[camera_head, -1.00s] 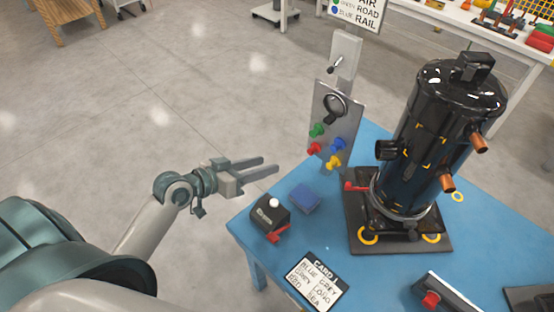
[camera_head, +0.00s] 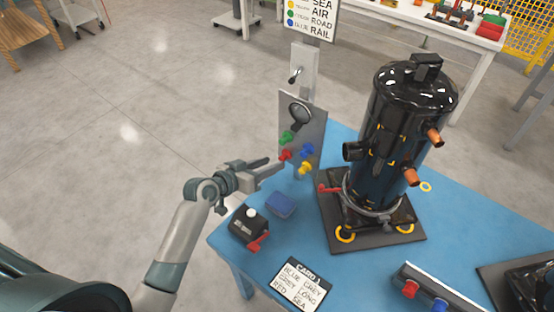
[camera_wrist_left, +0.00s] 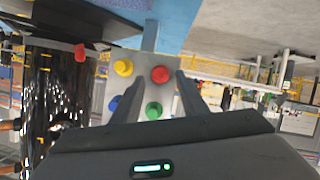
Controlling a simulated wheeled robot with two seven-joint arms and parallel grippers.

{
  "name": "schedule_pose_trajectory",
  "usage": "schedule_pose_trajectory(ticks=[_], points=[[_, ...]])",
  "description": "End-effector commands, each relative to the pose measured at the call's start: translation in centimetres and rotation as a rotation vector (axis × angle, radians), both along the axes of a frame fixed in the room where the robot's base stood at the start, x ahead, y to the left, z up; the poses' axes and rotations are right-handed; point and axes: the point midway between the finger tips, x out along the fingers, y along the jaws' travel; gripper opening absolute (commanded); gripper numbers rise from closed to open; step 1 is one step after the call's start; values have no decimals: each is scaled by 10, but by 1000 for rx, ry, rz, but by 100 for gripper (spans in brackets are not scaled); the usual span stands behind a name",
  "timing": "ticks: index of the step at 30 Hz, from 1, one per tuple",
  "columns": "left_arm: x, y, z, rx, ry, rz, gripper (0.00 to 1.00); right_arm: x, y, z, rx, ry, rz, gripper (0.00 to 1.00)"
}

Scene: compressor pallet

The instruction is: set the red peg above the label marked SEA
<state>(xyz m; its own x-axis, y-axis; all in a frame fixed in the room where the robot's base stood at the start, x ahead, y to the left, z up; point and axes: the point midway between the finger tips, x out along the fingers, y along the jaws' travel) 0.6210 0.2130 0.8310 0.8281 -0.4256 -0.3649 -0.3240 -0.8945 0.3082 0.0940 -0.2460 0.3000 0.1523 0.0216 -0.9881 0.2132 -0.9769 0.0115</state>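The red peg (camera_head: 286,155) sits on the upright grey panel (camera_head: 318,112), low on its left side. My left gripper (camera_head: 277,166) has its fingertips close to the red peg in the head view. In the left wrist view its fingers (camera_wrist_left: 160,90) are apart, and the red peg (camera_wrist_left: 160,74) shows in line with the gap between them. I cannot tell if they touch it. The word SEA is readable on the hanging sign (camera_head: 312,18) and on the card (camera_head: 301,284) on the table. My right gripper is out of view.
Green (camera_head: 286,138), blue (camera_head: 307,149) and yellow (camera_head: 305,167) pegs are close to the red one. A black compressor (camera_head: 405,125) stands right of the panel. A black box (camera_head: 249,228), a blue block (camera_head: 281,205) and a strip with pegs (camera_head: 444,290) are on the blue table (camera_head: 460,215).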

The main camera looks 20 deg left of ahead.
Motion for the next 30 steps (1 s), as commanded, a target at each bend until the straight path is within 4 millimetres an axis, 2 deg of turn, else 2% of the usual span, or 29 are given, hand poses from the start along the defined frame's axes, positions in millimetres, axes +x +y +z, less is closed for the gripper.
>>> schedule_pose_trajectory(ticks=[3, 9, 21, 23, 26, 28, 29, 30], points=[[15, -8, -5, -2, 0, 0, 40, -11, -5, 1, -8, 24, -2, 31], [29, -15, -12, -1, 0, -1, 40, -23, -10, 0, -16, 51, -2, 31], [32, -17, -14, 0, 0, -1, 40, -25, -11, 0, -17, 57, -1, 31], [32, -17, -14, 0, 0, -1, 28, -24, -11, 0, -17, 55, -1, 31], [32, -17, -14, 0, 0, -1, 4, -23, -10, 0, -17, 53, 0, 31], [32, -17, -14, 0, 0, -1, 0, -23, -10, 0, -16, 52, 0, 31], [32, -17, -14, 0, 0, -1, 15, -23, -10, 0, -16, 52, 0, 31], [32, -17, -14, 0, 0, -1, 5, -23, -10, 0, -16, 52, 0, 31]])
